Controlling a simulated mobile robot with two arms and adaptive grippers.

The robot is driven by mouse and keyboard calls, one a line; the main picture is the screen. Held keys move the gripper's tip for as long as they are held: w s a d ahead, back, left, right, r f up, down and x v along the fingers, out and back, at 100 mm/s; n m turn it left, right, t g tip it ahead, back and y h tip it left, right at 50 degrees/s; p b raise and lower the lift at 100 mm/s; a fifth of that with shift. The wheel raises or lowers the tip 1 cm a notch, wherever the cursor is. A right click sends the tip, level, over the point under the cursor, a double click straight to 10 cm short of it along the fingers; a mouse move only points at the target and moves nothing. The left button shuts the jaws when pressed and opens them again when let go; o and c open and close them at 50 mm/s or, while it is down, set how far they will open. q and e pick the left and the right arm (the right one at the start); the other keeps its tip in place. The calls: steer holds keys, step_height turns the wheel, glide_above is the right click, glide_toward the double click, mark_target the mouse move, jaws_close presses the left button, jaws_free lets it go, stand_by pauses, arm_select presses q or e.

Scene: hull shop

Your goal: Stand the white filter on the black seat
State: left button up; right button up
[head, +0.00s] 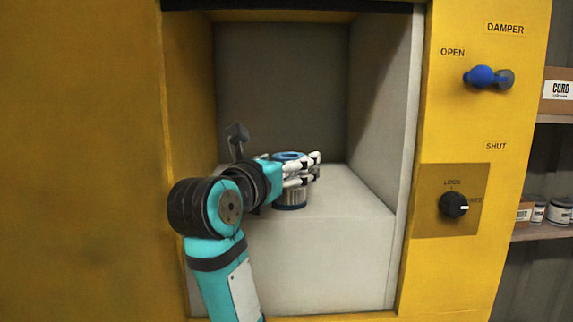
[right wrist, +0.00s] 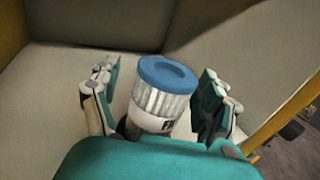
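The white filter (head: 291,196), a pleated cylinder with blue end caps, stands upright on the pale ledge inside the yellow housing's opening. In the right wrist view the filter (right wrist: 163,97) shows its blue ringed top and part of a printed label. My right gripper (head: 303,172) is at the filter, with its fingers around the upper body. In the right wrist view the right gripper (right wrist: 160,92) has its fingers apart on either side, with a visible gap on the right. I cannot make out the black seat. My left gripper is not in view.
The pale ledge (head: 330,245) is clear in front and to the right. A dark grey lever-like part (head: 237,135) rises behind my wrist. Opening walls stand close on both sides. The yellow panel carries a blue damper handle (head: 481,77) and a black lock knob (head: 453,205).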

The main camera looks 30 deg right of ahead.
steer(key=shift+s+r, duration=0.1)
steer(key=shift+r+p, duration=0.35)
steer(key=shift+p, duration=0.05)
steer(key=shift+s+a+f+b, duration=0.3)
steer(key=shift+a+b, duration=0.2)
steer(key=shift+b, duration=0.1)
steer(key=shift+s+a+f+b, duration=0.2)
steer(key=shift+s+a+b, duration=0.1)
steer(key=shift+a+b, duration=0.25)
steer(key=v, duration=0.1)
steer(key=b+v, duration=0.1)
steer(key=v, duration=0.1)
steer(key=b+v, duration=0.1)
steer(key=v, duration=0.1)
steer(key=shift+r, duration=0.3)
steer(key=shift+f, duration=0.1)
